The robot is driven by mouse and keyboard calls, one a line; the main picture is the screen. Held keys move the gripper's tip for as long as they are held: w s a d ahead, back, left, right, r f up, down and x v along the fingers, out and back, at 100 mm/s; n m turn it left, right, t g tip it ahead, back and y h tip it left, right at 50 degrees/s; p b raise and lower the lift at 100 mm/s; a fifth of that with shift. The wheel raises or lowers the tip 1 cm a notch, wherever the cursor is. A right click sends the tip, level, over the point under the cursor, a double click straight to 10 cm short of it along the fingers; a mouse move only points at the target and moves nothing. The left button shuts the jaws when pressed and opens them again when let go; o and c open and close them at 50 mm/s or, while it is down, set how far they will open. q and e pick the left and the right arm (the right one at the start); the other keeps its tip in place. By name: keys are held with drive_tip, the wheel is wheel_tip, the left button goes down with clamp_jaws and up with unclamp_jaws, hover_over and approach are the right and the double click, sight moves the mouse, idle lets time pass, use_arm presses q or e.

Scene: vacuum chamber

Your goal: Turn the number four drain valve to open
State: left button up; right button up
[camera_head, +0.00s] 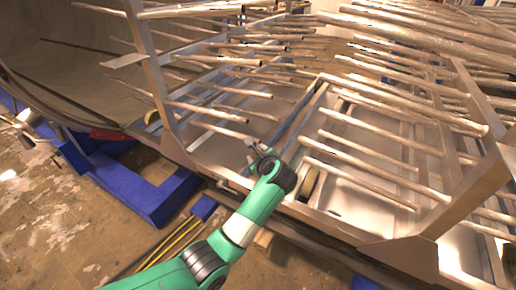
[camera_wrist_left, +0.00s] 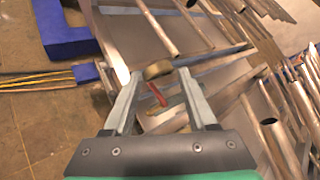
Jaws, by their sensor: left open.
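My left gripper (camera_head: 258,152) is at the end of the green arm, over the front edge of the metal rack. In the left wrist view the gripper (camera_wrist_left: 160,76) is open, its two fingers spread apart. A small round brass-coloured fitting (camera_wrist_left: 158,69) and a narrow red piece (camera_wrist_left: 157,93), which look like a drain valve and its handle, show between the fingers. I cannot tell whether the fingers touch them. No number is readable, and the valve cannot be made out in the head view. My right gripper is not in view.
The metal rack (camera_head: 165,138) carries rows of long pipes (camera_head: 365,185) sticking out above and beside the gripper. A blue support beam (camera_head: 150,200) stands on the worn floor at left. Yellow rods (camera_head: 165,245) lie near my arm. Open floor is at lower left.

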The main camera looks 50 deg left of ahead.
use_arm(q)
drive_tip(key=shift+w+r+t+y, duration=0.15)
drive_tip(key=shift+r, duration=0.4)
drive_tip(key=shift+w+r+t+y, duration=0.1)
drive_tip(key=shift+r+t+y, duration=0.05)
drive_tip(key=shift+r, duration=0.35)
